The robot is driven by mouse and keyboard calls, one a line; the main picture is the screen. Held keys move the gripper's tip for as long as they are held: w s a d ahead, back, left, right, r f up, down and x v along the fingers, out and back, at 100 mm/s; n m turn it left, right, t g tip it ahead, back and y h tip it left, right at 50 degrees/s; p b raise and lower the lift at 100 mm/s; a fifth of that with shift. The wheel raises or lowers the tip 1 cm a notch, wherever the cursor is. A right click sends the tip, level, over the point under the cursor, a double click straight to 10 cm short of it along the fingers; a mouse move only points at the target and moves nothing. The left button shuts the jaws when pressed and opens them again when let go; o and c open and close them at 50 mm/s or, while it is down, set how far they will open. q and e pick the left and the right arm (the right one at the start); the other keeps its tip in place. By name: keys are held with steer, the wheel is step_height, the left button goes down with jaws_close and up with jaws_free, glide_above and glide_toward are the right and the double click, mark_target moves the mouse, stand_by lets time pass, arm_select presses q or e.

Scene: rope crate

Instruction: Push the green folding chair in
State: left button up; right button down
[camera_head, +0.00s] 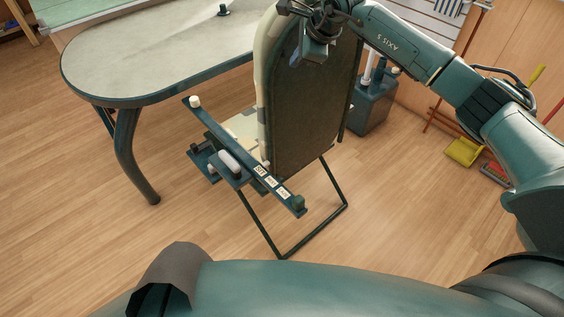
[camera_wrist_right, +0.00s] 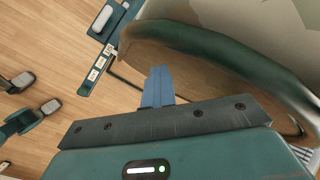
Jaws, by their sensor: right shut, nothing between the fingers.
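The green folding chair (camera_head: 312,95) stands with its back toward me. It has a dark brown back panel with a green rim, thin dark legs and a pale patterned seat, partly hidden. The table (camera_head: 165,45), pale-topped with a dark green edge, is beyond it to the left. My right gripper (camera_head: 318,45) is at the upper part of the chair back, shut and empty. I cannot tell whether it touches. In the right wrist view its blue-grey fingers (camera_wrist_right: 157,86) are together beside the chair's curved green rim (camera_wrist_right: 215,45). I cannot make out my left gripper.
A dark green bar with labels (camera_head: 262,172) sticks out left of the chair back. A dark green container (camera_head: 372,105) stands behind the chair to the right. A yellow dustpan (camera_head: 464,152) is near the wall. Wooden floor (camera_head: 100,220) is clear at the left.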

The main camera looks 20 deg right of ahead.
mark_target(290, 33)
steer(key=shift+w+a+r+b, duration=0.15)
steer(key=shift+w+a, duration=0.2)
steer(key=shift+w, duration=0.45)
steer(key=shift+w+a+f+b, duration=0.1)
steer(key=shift+w+a, duration=0.3)
steer(key=shift+w, duration=0.4)
steer(key=shift+w+a+r+b, duration=0.15)
steer(key=shift+w+a, duration=0.2)
steer(key=shift+w, duration=0.45)
steer(key=shift+s+d+f, duration=0.1)
steer(key=shift+s+d, duration=0.25)
steer(key=shift+s, duration=0.35)
steer(key=shift+s+d+f, duration=0.1)
steer(key=shift+s+d, duration=0.25)
steer(key=shift+s, duration=0.35)
steer(key=shift+r+p, duration=1.9)
steer(key=shift+r, duration=1.15)
